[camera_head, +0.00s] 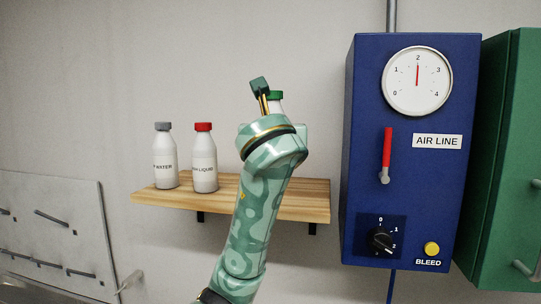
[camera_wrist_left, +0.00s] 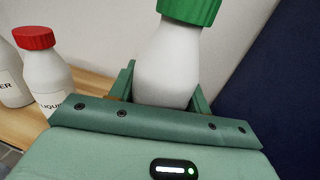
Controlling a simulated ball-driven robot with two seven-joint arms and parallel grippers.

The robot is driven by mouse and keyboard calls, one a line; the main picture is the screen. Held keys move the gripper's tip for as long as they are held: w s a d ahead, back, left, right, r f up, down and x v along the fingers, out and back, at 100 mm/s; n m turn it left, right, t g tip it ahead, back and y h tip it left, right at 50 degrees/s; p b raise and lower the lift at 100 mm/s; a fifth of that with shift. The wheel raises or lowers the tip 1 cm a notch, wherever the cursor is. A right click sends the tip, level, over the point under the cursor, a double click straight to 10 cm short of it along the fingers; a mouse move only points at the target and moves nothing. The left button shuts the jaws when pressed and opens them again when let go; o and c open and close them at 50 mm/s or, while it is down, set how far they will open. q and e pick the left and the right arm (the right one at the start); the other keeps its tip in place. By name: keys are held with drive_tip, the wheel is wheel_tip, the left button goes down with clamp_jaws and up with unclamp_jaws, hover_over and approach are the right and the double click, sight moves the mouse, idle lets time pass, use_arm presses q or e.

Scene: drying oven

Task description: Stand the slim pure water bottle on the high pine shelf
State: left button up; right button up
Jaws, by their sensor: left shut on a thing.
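My left gripper (camera_head: 264,94) is shut on a white bottle with a green cap (camera_head: 275,96), above the right half of the pine shelf (camera_head: 309,202) in the head view. In the left wrist view the fingers (camera_wrist_left: 165,88) sit on both sides of this green-capped bottle (camera_wrist_left: 168,62). It looks upright, but its label and base are hidden, so I cannot tell whether it touches the shelf. A grey-capped white bottle (camera_head: 163,153), its label ending in "WATER", and a red-capped bottle (camera_head: 204,160) marked "LIQUID" stand on the shelf's left half. My right gripper is out of view.
A blue AIR LINE box (camera_head: 365,130) with gauge, red lever and knob is on the wall right of the shelf. A green cabinet (camera_head: 510,150) is beyond it. A grey panel (camera_head: 55,215) is at lower left. Shelf right of my arm is bare.

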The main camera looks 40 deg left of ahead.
use_arm(q)
drive_tip(key=shift+w+a+f, duration=0.3)
drive_tip(key=shift+a+f, duration=0.05)
drive_tip(key=shift+f, duration=0.3)
drive_tip(key=f, duration=0.1)
drive_tip(key=f+p, duration=0.1)
drive_tip(key=f, duration=0.1)
drive_tip(key=w+a+f, duration=0.1)
drive_tip(key=shift+f, duration=0.4)
drive_tip(key=shift+s, duration=0.1)
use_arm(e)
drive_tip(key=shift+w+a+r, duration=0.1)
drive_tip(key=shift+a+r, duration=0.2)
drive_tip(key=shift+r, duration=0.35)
use_arm(q)
drive_tip(key=shift+d, duration=0.1)
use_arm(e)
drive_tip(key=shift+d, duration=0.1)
use_arm(q)
drive_tip(key=o, duration=1.3)
drive_tip(key=shift+f, duration=0.1)
drive_tip(key=shift+c, duration=0.2)
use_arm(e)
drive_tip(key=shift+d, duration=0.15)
